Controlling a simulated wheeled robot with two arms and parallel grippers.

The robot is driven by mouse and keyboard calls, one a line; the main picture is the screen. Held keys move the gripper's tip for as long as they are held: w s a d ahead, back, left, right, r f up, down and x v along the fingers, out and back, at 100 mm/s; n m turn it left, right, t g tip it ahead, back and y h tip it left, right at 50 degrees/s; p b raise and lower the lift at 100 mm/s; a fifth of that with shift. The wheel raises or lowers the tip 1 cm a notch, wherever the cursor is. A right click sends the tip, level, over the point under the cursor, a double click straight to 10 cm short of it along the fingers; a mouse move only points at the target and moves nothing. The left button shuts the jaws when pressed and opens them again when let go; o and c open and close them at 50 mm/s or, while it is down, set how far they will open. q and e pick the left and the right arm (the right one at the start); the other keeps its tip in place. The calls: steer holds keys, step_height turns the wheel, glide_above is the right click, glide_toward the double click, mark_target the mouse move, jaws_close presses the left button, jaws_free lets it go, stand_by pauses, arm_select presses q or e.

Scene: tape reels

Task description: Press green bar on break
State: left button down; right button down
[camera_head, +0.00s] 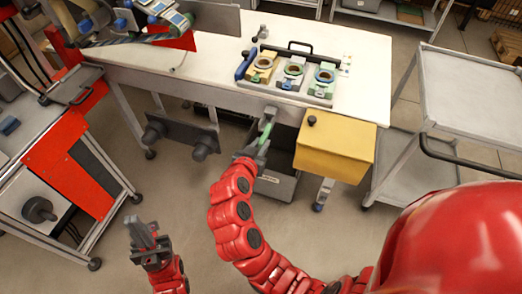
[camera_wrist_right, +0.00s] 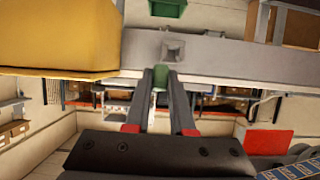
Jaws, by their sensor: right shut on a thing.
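A narrow green bar (camera_head: 266,130) shows at the front edge of the white table, in the middle of the head view. My right gripper (camera_head: 262,143) is at this bar, below the table's front edge. In the right wrist view, the fingers of this gripper (camera_wrist_right: 160,88) are close together on a small green piece (camera_wrist_right: 160,74), with a grey bracket just beyond it. A second green block (camera_wrist_right: 168,8) shows at the top of that view. My left gripper (camera_head: 146,238) is low at the left, over the floor and apart from the table. Its finger gap is unclear.
The white table (camera_head: 215,62) holds a black-handled tray with several reels (camera_head: 292,68). A yellow box (camera_head: 335,145) is at the table front, just right of my right gripper. A grey cart (camera_head: 470,95) stands at the right. Red-and-white equipment (camera_head: 70,170) stands at the left.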

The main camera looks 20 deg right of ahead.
steer(key=w, duration=0.2)
steer(key=w+d+b, duration=0.1)
steer(key=w, duration=0.1)
steer(key=w+b, duration=0.1)
steer(key=w, duration=0.1)
steer(key=shift+w+d+f, duration=0.25)
steer(key=shift+w+d, duration=0.1)
steer(key=shift+d, duration=0.05)
stand_by(0.5)
